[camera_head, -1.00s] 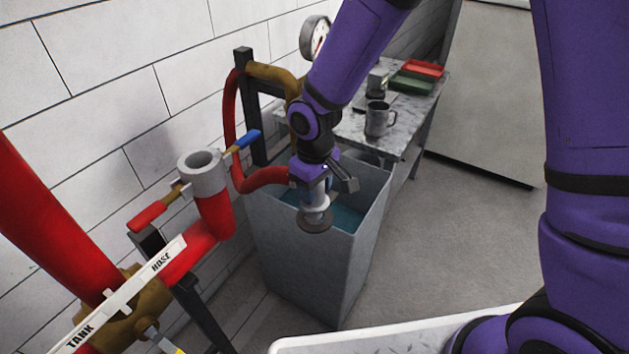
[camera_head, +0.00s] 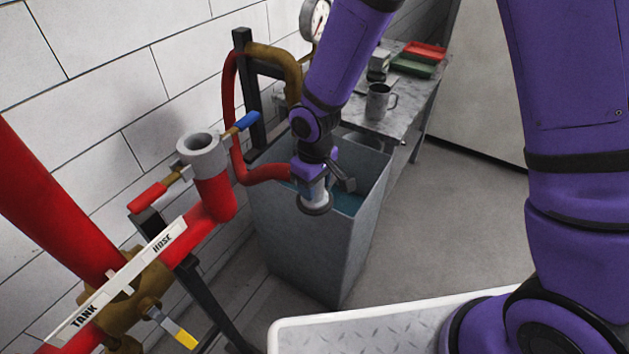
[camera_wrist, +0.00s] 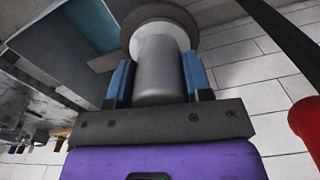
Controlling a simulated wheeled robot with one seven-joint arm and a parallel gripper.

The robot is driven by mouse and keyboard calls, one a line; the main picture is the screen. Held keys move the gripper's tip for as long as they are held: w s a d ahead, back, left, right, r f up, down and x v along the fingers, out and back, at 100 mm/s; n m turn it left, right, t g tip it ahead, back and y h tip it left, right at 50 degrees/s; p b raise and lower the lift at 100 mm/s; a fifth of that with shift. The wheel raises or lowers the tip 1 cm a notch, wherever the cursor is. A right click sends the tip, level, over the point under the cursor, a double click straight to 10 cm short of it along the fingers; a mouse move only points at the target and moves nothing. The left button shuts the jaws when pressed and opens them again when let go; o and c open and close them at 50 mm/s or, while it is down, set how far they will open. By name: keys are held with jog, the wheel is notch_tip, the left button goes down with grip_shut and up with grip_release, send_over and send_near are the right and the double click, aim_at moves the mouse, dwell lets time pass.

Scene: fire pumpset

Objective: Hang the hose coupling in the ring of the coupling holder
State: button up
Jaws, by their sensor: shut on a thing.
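The hose coupling (camera_head: 314,204) is a pale grey cylinder with a dark, wider flange at its lower end in the head view.
The open tank (camera_head: 300,255) holds bluish water. Left of it stands a grey-topped red pipe (camera_head: 203,155) with a blue-handled lever (camera_head: 243,124) and a red one (camera_head: 147,196). Behind is a bench (camera_head: 398,124) with a metal mug (camera_head: 379,103). Floor to the right is clear.

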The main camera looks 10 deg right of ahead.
dwell(0.4)
jog(key=o, duration=1.3)
jog(key=shift+c, duration=0.2)
notch_tip(320, 180, up, 11)
jog(key=shift+f, duration=0.1)
